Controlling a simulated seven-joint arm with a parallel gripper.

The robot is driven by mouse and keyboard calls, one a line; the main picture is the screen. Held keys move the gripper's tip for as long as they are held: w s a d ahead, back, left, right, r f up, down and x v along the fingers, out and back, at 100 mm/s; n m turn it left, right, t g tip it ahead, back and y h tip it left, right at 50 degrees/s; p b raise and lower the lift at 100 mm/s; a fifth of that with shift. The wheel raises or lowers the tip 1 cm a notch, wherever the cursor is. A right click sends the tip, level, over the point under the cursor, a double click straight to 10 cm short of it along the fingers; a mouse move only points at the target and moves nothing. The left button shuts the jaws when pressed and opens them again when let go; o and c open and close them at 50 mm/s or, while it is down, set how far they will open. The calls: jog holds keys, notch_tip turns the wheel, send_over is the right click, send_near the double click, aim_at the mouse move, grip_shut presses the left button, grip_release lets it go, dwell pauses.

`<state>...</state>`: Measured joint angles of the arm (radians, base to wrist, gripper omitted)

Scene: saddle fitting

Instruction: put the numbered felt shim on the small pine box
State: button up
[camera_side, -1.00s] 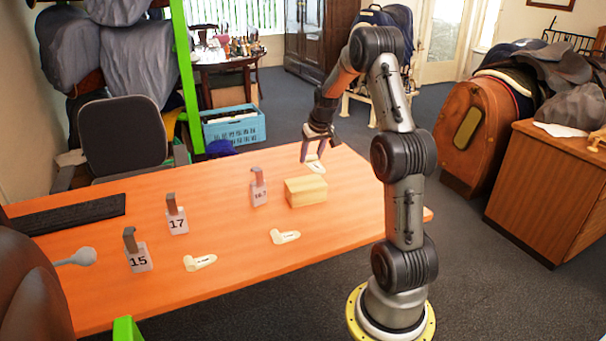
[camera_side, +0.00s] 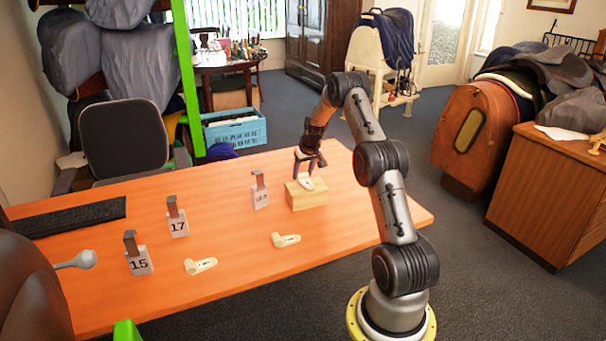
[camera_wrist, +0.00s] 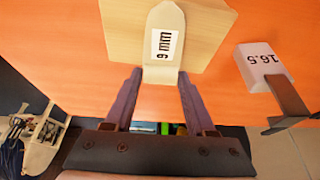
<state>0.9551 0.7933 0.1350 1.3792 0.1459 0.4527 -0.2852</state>
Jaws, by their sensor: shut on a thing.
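A cream felt shim with a white label (camera_side: 307,184) is over the top of the small pine box (camera_side: 308,199). In the wrist view the shim (camera_wrist: 165,22) reads "9 mm", and the pale box top (camera_wrist: 210,25) lies behind it. My gripper (camera_side: 309,170) is shut on the narrow near end of this shim; its two fingers (camera_wrist: 160,77) show in the wrist view. I cannot tell whether the shim touches the box top. Two similar shims lie on the table, one in front of the box (camera_side: 286,240) and one further left (camera_side: 200,266).
Card stands with grey clips marked 15 (camera_side: 139,261), 17 (camera_side: 178,224) and 16.5 (camera_wrist: 262,65) stand left of the box in the side view. A black keyboard (camera_side: 68,217) lies at the far left. The orange table (camera_side: 365,225) is clear right of the box.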

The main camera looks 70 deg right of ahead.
jog(key=shift+f, duration=0.2)
jog(key=shift+f, duration=0.2)
jog(key=o, duration=1.3)
jog(key=shift+o, duration=0.2)
jog(key=shift+r, duration=0.1)
